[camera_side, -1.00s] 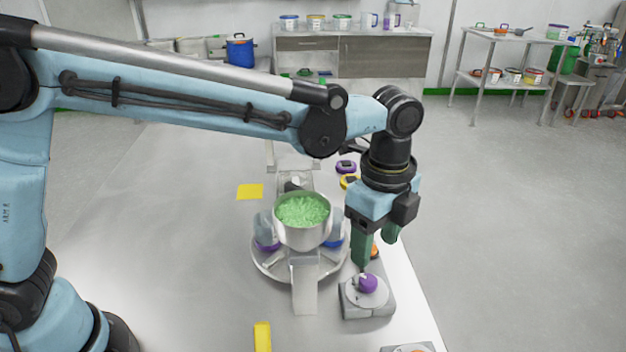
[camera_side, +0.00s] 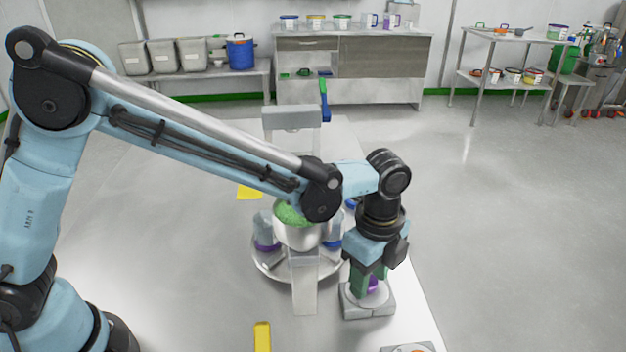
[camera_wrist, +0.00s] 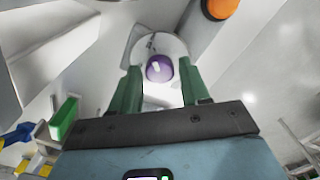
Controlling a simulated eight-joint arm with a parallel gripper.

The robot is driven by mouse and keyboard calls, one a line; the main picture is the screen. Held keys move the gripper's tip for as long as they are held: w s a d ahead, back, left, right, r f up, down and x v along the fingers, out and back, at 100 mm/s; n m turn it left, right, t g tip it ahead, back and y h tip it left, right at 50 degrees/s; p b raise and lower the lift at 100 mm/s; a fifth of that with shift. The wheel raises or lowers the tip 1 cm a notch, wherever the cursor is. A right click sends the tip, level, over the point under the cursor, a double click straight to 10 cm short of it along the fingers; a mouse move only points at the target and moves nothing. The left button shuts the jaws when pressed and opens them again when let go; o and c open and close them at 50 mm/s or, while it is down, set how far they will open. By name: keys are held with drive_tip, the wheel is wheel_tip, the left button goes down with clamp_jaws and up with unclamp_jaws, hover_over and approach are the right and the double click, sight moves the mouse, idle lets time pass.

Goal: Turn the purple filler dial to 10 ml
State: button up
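The purple filler dial (camera_side: 373,285) sits on a grey box-shaped base (camera_side: 368,304) near the right edge of the table. In the wrist view the dial (camera_wrist: 159,68) is a round purple knob with a pale mark, on a white disc. My gripper (camera_side: 371,286) points down over the dial, its green fingers low around it. In the wrist view my gripper (camera_wrist: 160,85) is open, with one finger on each side of the dial and gaps beside it. The fingers partly hide the dial in the side view. Its scale reading is too small to tell.
A metal hopper of green granules (camera_side: 294,228) stands on a round turntable (camera_side: 275,272) left of my gripper. Another grey unit (camera_side: 408,348) is at the front table edge. An orange knob (camera_wrist: 220,7) shows in the wrist view. Yellow pieces (camera_side: 262,335) lie on the table.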

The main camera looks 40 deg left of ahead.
drive_tip(key=c, duration=0.7)
drive_tip(key=shift+n, duration=2.3)
drive_tip(key=o, duration=1)
wheel_tip(320, 180, up, 12)
drive_tip(key=shift+r, duration=0.1)
